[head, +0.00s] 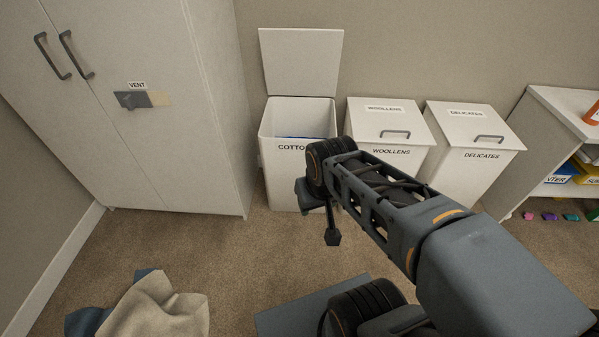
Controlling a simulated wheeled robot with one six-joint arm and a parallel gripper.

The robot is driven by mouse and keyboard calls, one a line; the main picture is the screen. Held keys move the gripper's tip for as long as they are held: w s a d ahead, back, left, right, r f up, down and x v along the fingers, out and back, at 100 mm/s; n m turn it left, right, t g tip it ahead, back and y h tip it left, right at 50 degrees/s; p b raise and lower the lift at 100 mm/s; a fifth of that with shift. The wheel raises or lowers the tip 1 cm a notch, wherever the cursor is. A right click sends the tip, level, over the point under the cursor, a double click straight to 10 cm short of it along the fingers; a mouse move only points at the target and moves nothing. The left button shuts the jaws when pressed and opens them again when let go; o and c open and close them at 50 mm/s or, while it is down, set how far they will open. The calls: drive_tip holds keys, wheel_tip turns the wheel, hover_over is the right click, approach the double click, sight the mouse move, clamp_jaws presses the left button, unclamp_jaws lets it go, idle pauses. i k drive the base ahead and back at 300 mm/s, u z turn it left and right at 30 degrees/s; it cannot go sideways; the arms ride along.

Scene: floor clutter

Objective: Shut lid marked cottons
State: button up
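The bin marked COTTONS (275,165) stands against the wall, with the end of its label hidden behind my arm. Its white lid (301,62) is open and stands upright at the back, near the wall. Something blue shows inside the bin. My gripper (333,238) hangs in front of the bin's lower right part, pointing down, apart from the lid. Its fingers are small and dark, and I cannot tell whether they are open or shut.
The woollens bin (391,160) and delicates bin (472,165) stand to the right with lids shut. A tall white cabinet (165,150) is at the left. A cloth heap (160,308) lies on the carpet at the front left. A shelf (560,115) is at the far right.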

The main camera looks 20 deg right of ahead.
sight(306, 62)
drive_tip(key=u, duration=0.1)
drive_tip(key=i, duration=0.9)
